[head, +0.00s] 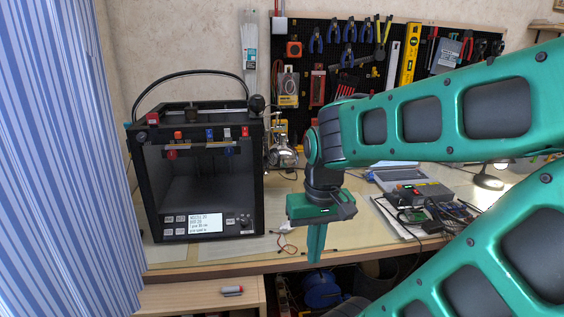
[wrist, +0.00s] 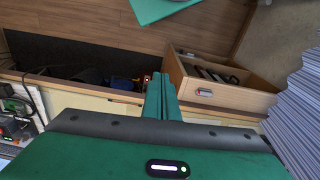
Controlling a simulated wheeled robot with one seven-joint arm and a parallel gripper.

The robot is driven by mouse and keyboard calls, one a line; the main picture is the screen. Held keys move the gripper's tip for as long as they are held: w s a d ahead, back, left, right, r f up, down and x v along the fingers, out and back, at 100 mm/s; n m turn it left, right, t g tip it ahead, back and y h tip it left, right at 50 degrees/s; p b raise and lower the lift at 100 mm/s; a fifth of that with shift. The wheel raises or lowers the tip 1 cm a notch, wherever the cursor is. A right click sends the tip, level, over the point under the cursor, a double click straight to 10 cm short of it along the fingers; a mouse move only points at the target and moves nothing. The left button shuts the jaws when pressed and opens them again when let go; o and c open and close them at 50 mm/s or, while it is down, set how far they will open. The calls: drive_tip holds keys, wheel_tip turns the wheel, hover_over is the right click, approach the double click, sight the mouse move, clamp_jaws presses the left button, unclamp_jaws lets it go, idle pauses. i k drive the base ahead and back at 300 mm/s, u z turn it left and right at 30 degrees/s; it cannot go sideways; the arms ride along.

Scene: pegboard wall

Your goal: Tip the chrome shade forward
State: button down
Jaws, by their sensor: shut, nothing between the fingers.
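A shiny chrome shade (head: 284,154) stands on the workbench just right of the 3D printer, in the head view. It is small there, and its exact tilt is hard to tell. My gripper (head: 315,256) points down in front of the bench's front edge, nearer to me and lower than the chrome shade, and apart from it. The fingers are together and empty; they also show closed in the wrist view (wrist: 161,97). The chrome shade does not show in the wrist view.
A black 3D printer (head: 205,170) stands left of the shade. A pegboard (head: 335,55) with tools is behind. Electronics (head: 415,200) and a lit lamp (head: 488,180) are on the right. A striped curtain (head: 60,150) hangs left.

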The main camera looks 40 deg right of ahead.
sight(283, 154)
drive_tip(key=u, duration=1)
drive_tip(key=k, duration=1.35)
drive_tip(key=z, duration=1.55)
drive_tip(key=i, duration=1)
drive_tip(key=z, duration=0.1)
